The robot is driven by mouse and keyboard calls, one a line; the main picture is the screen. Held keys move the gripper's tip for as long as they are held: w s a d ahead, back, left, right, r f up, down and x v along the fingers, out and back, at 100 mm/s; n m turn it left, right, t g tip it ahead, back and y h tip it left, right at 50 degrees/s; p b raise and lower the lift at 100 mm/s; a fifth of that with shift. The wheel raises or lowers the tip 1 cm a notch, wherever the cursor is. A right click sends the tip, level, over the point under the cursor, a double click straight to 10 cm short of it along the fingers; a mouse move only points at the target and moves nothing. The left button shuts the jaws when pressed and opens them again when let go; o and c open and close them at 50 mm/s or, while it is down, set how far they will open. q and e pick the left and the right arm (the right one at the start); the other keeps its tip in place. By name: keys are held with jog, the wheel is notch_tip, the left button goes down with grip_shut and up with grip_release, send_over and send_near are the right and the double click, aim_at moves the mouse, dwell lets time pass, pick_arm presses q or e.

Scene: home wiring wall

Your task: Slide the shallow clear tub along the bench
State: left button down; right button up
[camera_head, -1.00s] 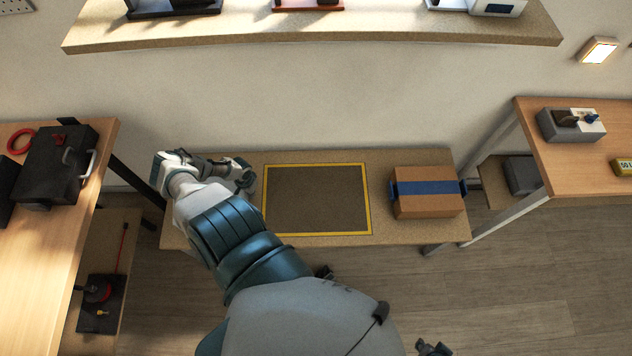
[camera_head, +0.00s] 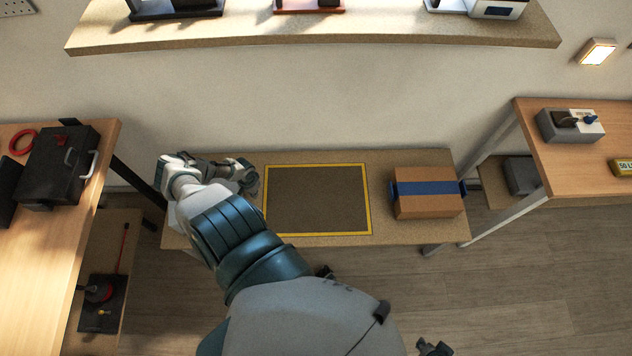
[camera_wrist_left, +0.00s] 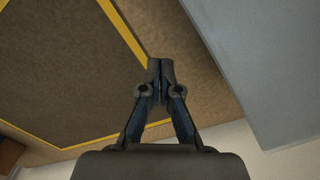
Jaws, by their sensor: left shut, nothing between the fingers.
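My left gripper (camera_head: 245,178) is over the left end of the low bench (camera_head: 415,238), just left of a yellow-bordered dark rectangle (camera_head: 318,198). In the left wrist view its fingers (camera_wrist_left: 160,70) are closed together with nothing between them. I cannot make out the shallow clear tub in the head view; my arm covers much of the bench's left end. In the left wrist view a smooth blue-grey surface (camera_wrist_left: 265,60) lies right of the fingers; I cannot tell whether it is the tub. A dark part at the head view's bottom edge may be my right gripper (camera_head: 433,348).
A cardboard box with a blue band (camera_head: 428,193) stands on the bench's right part. The marked rectangle is empty. Wooden tables stand at left, with a black case (camera_head: 55,170), and at right, with a grey device (camera_head: 570,126). A shelf (camera_head: 320,30) runs above.

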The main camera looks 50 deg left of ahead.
notch_tip(320, 180, up, 13)
jog(key=p, duration=1.1)
jog(key=shift+w+f+p, duration=0.2)
jog(key=shift+w+p, duration=0.15)
jog(key=shift+p, duration=0.05)
